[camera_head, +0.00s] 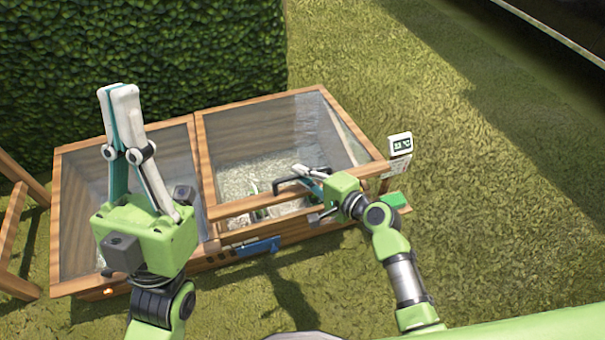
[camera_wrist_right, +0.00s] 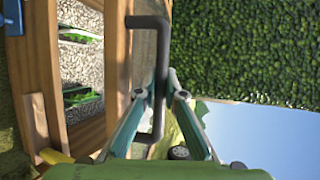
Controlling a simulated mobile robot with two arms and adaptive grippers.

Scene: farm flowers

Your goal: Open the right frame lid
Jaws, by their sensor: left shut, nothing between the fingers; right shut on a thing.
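The cold frame has two wood-framed glazed lids. The right lid (camera_head: 202,165) is tilted up at its front, leaving a gap above the front wall where gravel and plants show. Its dark U-shaped handle (camera_head: 279,185) is on the front bar. My right gripper (camera_head: 303,173) is shut on this handle. In the right wrist view, the fingers (camera_wrist_right: 160,84) close around the long bar of the handle (camera_wrist_right: 161,45). The left lid (camera_head: 126,137) looks closed, partly hidden by my left arm. My left gripper (camera_head: 118,90) is shut, empty and raised in front of it.
A thermometer display (camera_head: 400,144) stands at the frame's right corner, near a green block (camera_head: 394,199). A blue object (camera_head: 257,247) is on the front wall. A hedge (camera_head: 150,50) rises behind the frame, and a wooden structure (camera_head: 12,230) stands at left. Grass at right is clear.

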